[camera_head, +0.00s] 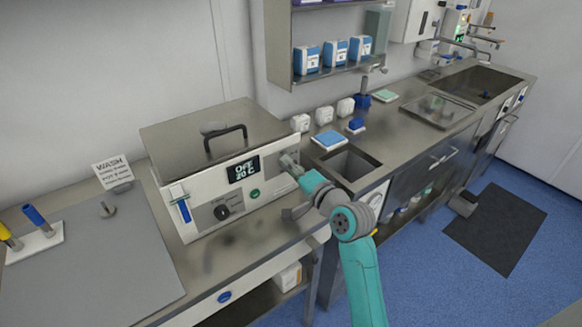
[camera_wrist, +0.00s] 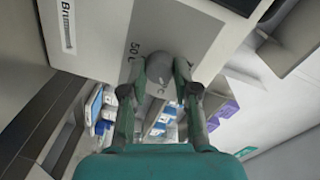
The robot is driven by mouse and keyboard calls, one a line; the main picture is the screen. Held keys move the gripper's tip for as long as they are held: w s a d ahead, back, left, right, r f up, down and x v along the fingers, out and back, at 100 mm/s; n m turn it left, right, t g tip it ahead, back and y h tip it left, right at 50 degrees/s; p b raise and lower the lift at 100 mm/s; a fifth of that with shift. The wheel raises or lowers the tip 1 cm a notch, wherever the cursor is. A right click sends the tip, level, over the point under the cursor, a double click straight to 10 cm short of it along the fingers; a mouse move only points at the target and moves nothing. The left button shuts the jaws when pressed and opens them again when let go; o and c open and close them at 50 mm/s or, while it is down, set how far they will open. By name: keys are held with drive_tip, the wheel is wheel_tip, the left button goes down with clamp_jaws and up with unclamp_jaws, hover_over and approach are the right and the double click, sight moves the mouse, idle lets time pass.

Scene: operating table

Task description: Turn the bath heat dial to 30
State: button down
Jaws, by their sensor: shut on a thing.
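The bath (camera_head: 214,170) is a steel box with a lid and a black handle. Its display (camera_head: 243,169) reads "OFF" and "20 C". My gripper (camera_head: 290,164) is at the right end of the front panel and covers what is there. In the wrist view my gripper (camera_wrist: 169,68) has its two fingers shut on a grey round dial (camera_wrist: 161,88) on the panel. Printed "50" and "C" marks show beside it; the pointer's setting cannot be read. A black knob (camera_head: 222,212) and a green button (camera_head: 255,193) are farther left on the front, clear of my gripper.
A WASH sign (camera_head: 112,171) stands left of the bath. A blue-handled tool (camera_head: 36,217) stands in a white holder at far left. To the right are a small basin (camera_head: 350,166), a blue-topped box (camera_head: 329,140) and white bottles. A shelf (camera_head: 335,75) with boxes hangs above.

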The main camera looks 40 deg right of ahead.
drive_tip(key=shift+m, duration=0.3)
drive_tip(key=c, duration=0.9)
unclamp_jaws()
drive_tip(key=shift+o, duration=0.2)
drive_tip(key=s, duration=1.2)
drive_tip(key=shift+a+r, duration=0.15)
drive_tip(key=shift+r, duration=0.05)
